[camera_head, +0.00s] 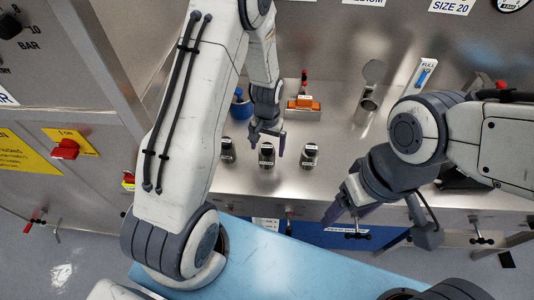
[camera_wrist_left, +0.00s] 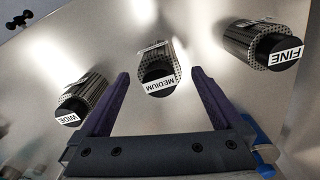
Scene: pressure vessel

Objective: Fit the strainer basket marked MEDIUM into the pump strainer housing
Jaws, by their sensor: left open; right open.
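Three dark mesh strainer baskets with black tops and white labels stand in a row on the steel worktop. A metal cylinder with a raised round lid, likely the strainer housing (camera_head: 368,103), stands at the back right. My right gripper (camera_head: 382,222) is open and empty near the front edge.
The FINE basket (camera_wrist_left: 272,50) and WIDE basket (camera_wrist_left: 78,102) flank the MEDIUM one. A blue object (camera_head: 240,106) and an orange block with a red handle (camera_head: 303,104) stand behind. A blue-and-white FULL gauge (camera_head: 425,74) is beside the housing. Worktop between baskets and housing looks clear.

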